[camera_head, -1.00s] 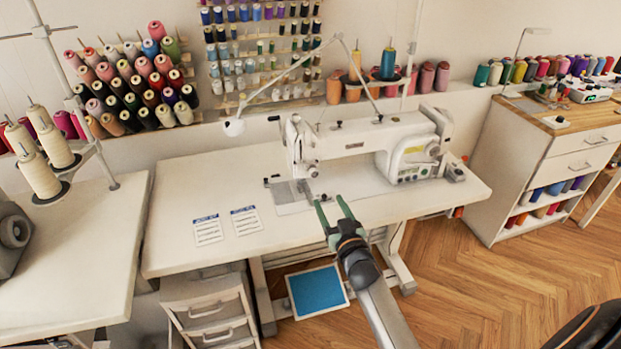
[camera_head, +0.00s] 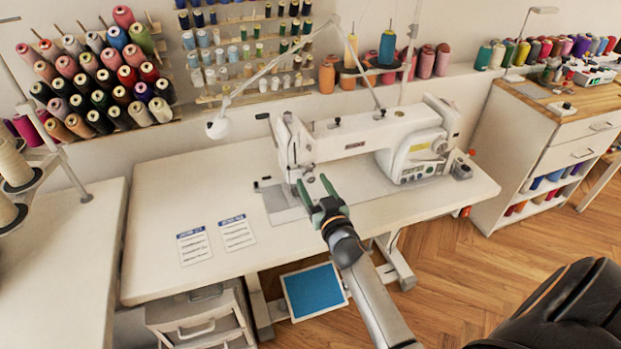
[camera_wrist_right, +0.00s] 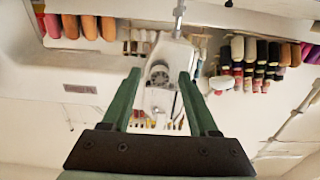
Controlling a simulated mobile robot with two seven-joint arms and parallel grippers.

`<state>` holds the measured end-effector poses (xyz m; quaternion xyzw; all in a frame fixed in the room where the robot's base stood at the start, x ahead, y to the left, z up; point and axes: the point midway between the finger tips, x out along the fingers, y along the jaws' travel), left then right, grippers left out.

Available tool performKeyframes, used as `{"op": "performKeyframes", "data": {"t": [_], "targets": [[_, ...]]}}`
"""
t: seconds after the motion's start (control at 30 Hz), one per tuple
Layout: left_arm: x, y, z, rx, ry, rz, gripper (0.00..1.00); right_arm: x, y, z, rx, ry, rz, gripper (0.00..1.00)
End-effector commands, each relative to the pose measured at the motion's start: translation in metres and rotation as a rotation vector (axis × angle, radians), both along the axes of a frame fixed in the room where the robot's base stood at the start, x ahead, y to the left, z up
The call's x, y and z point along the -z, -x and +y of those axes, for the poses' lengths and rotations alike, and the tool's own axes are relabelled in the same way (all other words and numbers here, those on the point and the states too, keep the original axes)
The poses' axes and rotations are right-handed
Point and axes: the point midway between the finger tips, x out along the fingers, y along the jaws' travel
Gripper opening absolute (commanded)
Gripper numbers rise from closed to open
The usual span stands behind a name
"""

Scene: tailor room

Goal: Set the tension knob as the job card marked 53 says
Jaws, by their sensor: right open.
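The white sewing machine (camera_head: 360,140) stands on its table, with its needle head (camera_head: 295,150) at the left end. Two white job cards lie flat on the table, a left card (camera_head: 194,246) and a right card (camera_head: 237,233); their print is too small to read. A round grey dial (camera_wrist_right: 158,75), which looks like the tension knob, shows on the machine head in the right wrist view. Its setting is not legible. My right gripper (camera_head: 312,181) is open, its green fingers pointing at the head. In the wrist view the dial appears between the fingertips (camera_wrist_right: 160,78); contact cannot be told. My left gripper is not in view.
A lamp (camera_head: 219,127) hangs over the table, left of the machine head. Thread spools (camera_head: 110,75) line the wall behind. A black chair (camera_head: 560,305) is at the lower right. The table left of the cards is clear.

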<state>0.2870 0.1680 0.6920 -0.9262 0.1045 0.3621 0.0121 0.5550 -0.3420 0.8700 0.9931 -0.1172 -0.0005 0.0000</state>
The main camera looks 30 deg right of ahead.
Motion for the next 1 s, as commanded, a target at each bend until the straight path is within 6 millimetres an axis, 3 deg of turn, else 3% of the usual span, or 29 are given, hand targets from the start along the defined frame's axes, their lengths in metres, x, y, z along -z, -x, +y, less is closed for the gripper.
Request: {"op": "performKeyframes", "data": {"t": [0.33,0.87,1.0], "targets": [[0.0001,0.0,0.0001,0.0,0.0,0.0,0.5,0.0001,0.0004,0.0002,0.0,-0.001,0.0,0.6],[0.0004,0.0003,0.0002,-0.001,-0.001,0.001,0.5,0.0001,0.0002,0.0001,0.0,0.0,0.0,0.01],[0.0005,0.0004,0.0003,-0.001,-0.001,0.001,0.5,0.0,0.0002,0.0001,0.0,0.0,0.0,0.0]]}}
